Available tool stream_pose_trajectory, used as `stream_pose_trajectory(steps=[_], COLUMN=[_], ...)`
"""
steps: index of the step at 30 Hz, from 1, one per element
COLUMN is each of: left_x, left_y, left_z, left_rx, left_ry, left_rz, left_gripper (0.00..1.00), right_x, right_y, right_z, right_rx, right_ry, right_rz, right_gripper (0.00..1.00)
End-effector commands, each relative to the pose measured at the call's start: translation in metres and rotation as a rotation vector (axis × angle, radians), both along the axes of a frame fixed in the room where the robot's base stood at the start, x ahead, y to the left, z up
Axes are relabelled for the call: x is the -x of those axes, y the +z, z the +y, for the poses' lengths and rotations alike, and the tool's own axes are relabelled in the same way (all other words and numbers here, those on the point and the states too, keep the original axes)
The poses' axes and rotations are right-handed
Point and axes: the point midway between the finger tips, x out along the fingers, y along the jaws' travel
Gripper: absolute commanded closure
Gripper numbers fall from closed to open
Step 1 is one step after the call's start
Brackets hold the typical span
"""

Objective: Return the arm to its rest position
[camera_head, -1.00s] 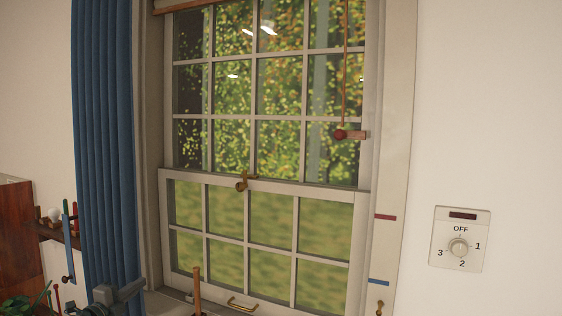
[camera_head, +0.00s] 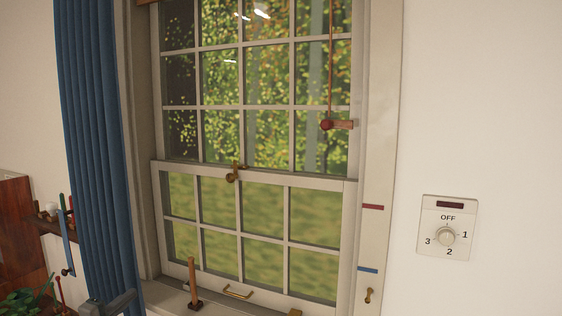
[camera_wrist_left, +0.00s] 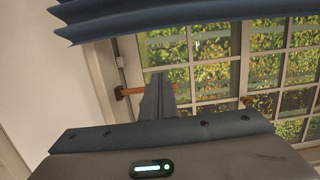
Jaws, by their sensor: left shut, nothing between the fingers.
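My left gripper (camera_head: 122,303) shows only in part at the bottom left of the head view, in front of the blue curtain and the window sill. In the left wrist view its fingers (camera_wrist_left: 158,92) are together, with nothing seen between them. An upright wooden peg (camera_head: 193,278) with a dark base stands on the sill to the right of the gripper in the head view. In the wrist view a brown peg (camera_wrist_left: 133,91) shows behind the fingers; I cannot tell the gap. My right gripper is in neither view.
The blue curtain (camera_head: 97,150) hangs left of the window (camera_head: 250,185); blue folds (camera_wrist_left: 180,22) also cross the top of the wrist view. A small shelf (camera_head: 55,224) and a plant (camera_head: 25,303) are at the left. A dial panel (camera_head: 446,228) is on the right wall.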

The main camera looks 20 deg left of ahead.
Motion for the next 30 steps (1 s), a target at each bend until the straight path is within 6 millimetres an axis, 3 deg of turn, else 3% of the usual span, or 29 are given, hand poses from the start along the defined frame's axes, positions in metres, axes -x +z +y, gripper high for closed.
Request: stream_pose_trajectory(steps=[12,17,20,23,26,30], left_x=[0.0,0.002,0.007,0.016,0.03,0.058], left_y=[0.002,-0.01,-0.033,-0.071,-0.12,-0.202], left_z=[0.0,0.001,0.003,0.005,0.003,-0.005], left_rx=[0.0,0.018,0.052,0.109,0.185,0.308], left_ry=[0.0,0.009,0.028,0.06,0.102,0.171], left_rz=[0.001,0.012,0.036,0.075,0.127,0.212], left_gripper=[1.0,1.0,1.0,1.0,1.0,1.0], right_x=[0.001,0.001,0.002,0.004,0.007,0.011], right_y=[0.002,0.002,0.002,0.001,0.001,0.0], right_z=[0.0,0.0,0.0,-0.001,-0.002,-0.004], right_rx=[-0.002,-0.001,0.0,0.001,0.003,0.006], right_ry=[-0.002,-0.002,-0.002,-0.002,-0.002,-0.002], right_rz=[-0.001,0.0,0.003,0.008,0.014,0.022], right_gripper=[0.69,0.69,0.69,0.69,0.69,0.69])
